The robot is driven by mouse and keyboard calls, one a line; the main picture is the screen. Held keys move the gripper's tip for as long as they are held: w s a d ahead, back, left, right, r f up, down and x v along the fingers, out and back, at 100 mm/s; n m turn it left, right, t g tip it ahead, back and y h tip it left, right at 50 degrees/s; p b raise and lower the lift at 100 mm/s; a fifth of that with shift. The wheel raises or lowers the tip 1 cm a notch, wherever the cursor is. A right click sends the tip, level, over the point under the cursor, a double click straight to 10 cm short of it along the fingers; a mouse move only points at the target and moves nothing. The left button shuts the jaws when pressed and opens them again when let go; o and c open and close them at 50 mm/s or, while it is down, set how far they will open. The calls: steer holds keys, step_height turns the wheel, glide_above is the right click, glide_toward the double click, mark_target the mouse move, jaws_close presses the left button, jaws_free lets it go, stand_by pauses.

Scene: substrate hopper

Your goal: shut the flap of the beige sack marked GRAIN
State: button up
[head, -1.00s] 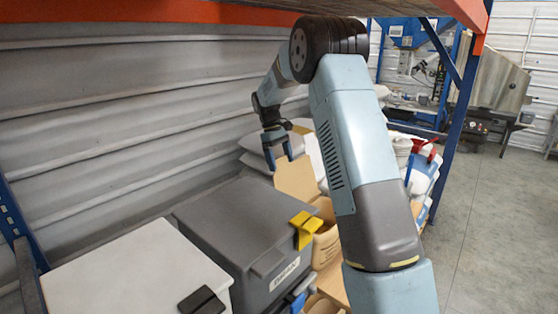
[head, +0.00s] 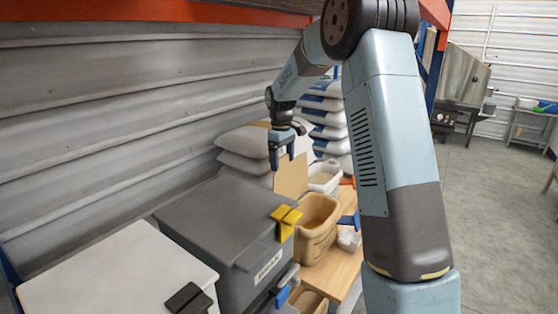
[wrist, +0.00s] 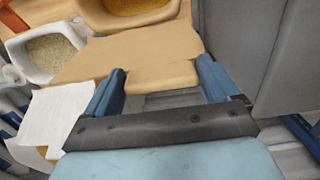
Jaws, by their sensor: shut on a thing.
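The beige sack (head: 318,228) stands open behind the grey bin in the head view, its mouth showing tan contents. I cannot read a mark on it. Its tan flap (head: 291,180) stands upright on the left side of the mouth. My gripper (head: 283,163) points down at the top of this flap. In the wrist view the flap (wrist: 135,58) reaches in between the two fingers of my gripper (wrist: 161,75), which is shut on its edge. The sack's mouth with golden grain (wrist: 130,7) shows beyond the flap.
A grey lidded bin (head: 215,225) with a yellow clip (head: 285,222) stands in front, beside a white-lidded bin (head: 110,275). A white tub (head: 324,178) and stacked white sacks (head: 325,115) are behind. The orange shelf beam (head: 150,12) runs overhead. Open floor lies right.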

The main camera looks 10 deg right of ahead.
steer(key=shift+s+a+f, duration=0.1)
steer(key=shift+s+a, duration=0.05)
steer(key=shift+a, duration=0.75)
steer(key=o, duration=1.2)
steer(key=shift+o, duration=0.2)
step_height(320, 180, up, 8)
steer(key=shift+w+a, duration=0.15)
steer(key=shift+w, duration=0.1)
steer(key=shift+c, duration=0.3)
